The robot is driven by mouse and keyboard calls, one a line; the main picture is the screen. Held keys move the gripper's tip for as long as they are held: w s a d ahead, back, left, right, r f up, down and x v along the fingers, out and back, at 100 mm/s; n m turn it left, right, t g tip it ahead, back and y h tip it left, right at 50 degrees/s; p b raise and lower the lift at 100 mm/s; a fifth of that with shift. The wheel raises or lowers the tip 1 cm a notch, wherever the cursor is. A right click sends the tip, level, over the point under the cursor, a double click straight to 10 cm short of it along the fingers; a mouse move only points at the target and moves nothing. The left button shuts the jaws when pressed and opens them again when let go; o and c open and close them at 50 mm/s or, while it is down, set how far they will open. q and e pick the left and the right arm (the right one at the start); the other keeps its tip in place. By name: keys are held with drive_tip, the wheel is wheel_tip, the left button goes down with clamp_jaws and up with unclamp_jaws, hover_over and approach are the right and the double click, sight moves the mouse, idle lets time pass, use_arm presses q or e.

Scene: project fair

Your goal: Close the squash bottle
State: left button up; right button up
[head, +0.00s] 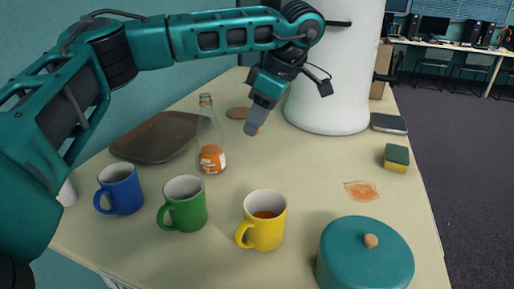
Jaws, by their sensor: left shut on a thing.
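The squash bottle (211,158) stands upright on the table, clear, with orange at its base and a narrow neck. No cap shows clearly on the neck. My left gripper (256,127) points down to the right of the bottle, apart from it. It is shut on a small orange thing (258,132), mostly hidden by the fingers; it may be the cap, but I cannot tell. My right gripper is not in view.
A brown tray (129,147) lies left of the bottle. Blue (122,189), green (186,205) and yellow (265,228) mugs stand in front. A white urn (331,80) stands behind my gripper.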

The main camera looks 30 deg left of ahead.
use_arm(q)
wheel_tip(320, 180, up, 6)
drive_tip(key=shift+f+p, duration=0.1)
drive_tip(key=shift+p, duration=0.55)
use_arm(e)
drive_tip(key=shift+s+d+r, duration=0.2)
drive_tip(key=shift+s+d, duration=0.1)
